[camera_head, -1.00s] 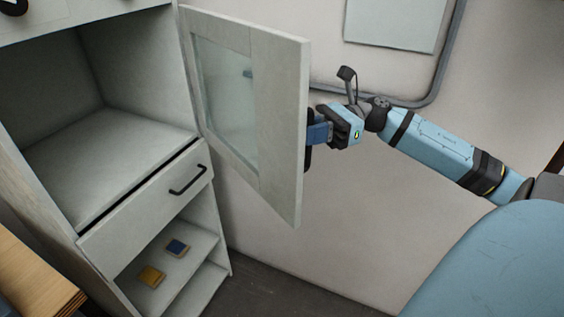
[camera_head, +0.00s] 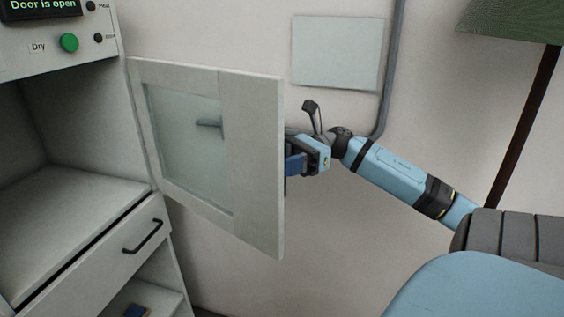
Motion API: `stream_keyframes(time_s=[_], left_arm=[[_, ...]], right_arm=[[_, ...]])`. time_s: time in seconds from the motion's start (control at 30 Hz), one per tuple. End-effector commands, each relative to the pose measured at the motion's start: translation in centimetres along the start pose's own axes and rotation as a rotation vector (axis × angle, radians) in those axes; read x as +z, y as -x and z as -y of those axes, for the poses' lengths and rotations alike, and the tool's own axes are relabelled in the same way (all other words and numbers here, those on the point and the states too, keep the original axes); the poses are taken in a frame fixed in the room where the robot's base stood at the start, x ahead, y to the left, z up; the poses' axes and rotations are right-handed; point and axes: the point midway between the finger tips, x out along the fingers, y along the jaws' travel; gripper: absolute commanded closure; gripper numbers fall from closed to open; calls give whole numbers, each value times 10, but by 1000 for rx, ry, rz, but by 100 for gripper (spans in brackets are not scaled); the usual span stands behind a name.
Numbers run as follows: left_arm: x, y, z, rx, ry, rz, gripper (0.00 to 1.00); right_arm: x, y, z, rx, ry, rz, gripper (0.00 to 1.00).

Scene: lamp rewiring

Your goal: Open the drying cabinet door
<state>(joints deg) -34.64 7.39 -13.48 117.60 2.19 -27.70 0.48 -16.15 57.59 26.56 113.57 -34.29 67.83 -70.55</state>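The drying cabinet door (camera_head: 255,165) is a pale panel with a glass pane (camera_head: 185,155). It stands swung wide open to the right of the cabinet (camera_head: 60,150), whose upper compartment is exposed. The cabinet display (camera_head: 42,8) reads "Door is open". My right gripper (camera_head: 291,164) is at the door's free edge, on its far side. The door partly hides its fingers, so I cannot tell whether they are open, shut or touching the door. My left gripper is not in view.
A drawer with a black handle (camera_head: 143,236) sits below the compartment. A green button (camera_head: 69,43) labelled "Dry" is above it. A small dark blue item (camera_head: 136,311) lies on the lower shelf. A lamp shade (camera_head: 512,20) stands at the right, and a panel (camera_head: 337,52) is on the wall.

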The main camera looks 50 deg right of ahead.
Motion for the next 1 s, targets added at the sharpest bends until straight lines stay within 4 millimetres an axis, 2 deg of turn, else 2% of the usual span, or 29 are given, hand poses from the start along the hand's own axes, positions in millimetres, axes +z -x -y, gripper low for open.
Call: stream_keyframes(time_s=[0.17, 0.6, 0.8, 1.0], left_arm=[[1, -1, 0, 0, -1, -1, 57], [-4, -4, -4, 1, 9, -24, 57], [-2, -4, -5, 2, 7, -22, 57], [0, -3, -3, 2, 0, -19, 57]], right_arm=[[-1, 13, 0, -1, -1, 1, 61], [-1, 100, 1, -3, -1, 2, 61], [0, 118, 1, -1, 0, 1, 61], [0, 120, 0, 1, 0, 0, 61]])
